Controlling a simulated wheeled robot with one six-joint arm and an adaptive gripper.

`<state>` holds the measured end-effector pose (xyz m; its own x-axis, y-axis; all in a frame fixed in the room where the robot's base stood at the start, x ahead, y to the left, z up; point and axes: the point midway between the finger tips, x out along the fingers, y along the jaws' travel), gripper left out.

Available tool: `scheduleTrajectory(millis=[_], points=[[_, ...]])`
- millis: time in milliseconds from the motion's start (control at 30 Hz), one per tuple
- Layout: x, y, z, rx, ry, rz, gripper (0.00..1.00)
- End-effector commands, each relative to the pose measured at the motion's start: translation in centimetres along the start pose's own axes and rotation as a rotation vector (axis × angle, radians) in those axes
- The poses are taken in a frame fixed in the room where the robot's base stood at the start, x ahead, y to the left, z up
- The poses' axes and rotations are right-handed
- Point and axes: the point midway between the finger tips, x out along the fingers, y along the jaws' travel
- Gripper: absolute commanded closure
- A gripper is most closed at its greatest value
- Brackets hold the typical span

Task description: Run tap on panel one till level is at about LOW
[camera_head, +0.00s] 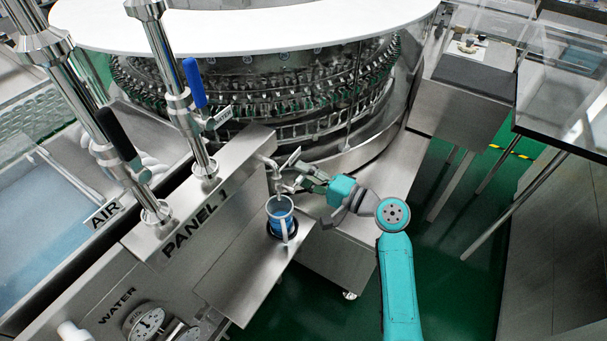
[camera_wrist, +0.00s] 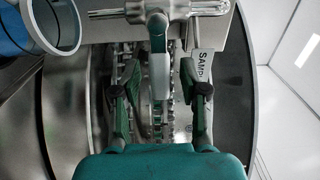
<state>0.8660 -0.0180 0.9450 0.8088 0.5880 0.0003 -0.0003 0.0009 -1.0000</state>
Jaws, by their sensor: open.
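Panel one (camera_head: 195,222) is a metal panel lettered "PANEL 1". A small metal tap (camera_head: 273,176) projects from its right end; in the wrist view its metal body (camera_wrist: 188,9) runs across the top. The tap's lever (camera_wrist: 159,70) points down between the fingers of my gripper (camera_wrist: 159,88), which is open with a gap on each side. In the head view my gripper (camera_head: 304,180) is at the tap, from the right. A blue jug (camera_head: 281,222) stands upright below the tap; its clear rim (camera_wrist: 75,35) shows at upper left in the wrist view. The level inside cannot be read.
The jug stands on a metal shelf (camera_head: 238,280). A "SAMPL..." label (camera_wrist: 198,66) hangs right of the lever. The round washer (camera_head: 250,90) is behind the tap. Upright pipes with a blue-handled valve (camera_head: 194,83) rise at left. Green floor is open at right.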

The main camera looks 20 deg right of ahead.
Motion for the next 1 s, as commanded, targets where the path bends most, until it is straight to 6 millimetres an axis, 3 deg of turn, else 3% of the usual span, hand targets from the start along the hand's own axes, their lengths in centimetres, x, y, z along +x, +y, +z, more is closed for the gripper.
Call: scheduleTrajectory(millis=[333,500,1000], points=[[0.33,0.01,0.01,-0.001,0.0,0.0,0.59],[0.31,0.01,0.01,-0.001,0.0,0.001,1.0],[0.3,0.34,0.04,0.053,0.0,0.001,1.0]])
